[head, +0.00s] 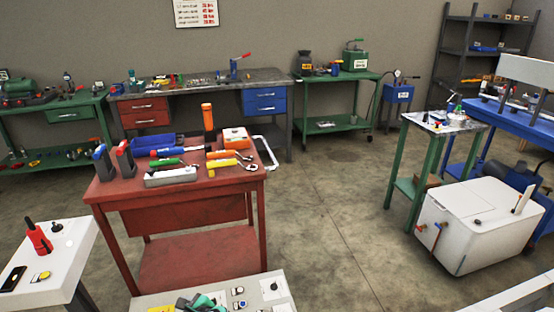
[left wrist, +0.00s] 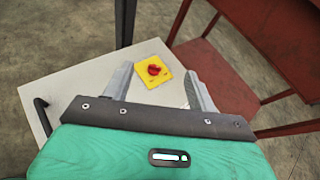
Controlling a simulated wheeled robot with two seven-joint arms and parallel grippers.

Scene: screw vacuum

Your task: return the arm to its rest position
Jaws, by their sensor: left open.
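My left gripper (left wrist: 160,76) shows in the left wrist view, with a teal body and two grey fingers spread apart. It is open and nothing is held between the fingers. A yellow plate with a red knob (left wrist: 153,70) lies beyond and between the fingers on a pale tabletop (left wrist: 55,82). I cannot tell whether the fingers touch that top. In the head view a teal shape (head: 205,300) shows at the bottom edge, too cut off to identify surely. My right gripper is in neither view.
A red workbench (head: 185,203) with several tools stands at centre left. A pale table (head: 65,250) is at lower left, and another pale top (head: 265,282) is at the bottom edge. A white box (head: 480,222) stands at right. The floor (head: 330,220) between is clear.

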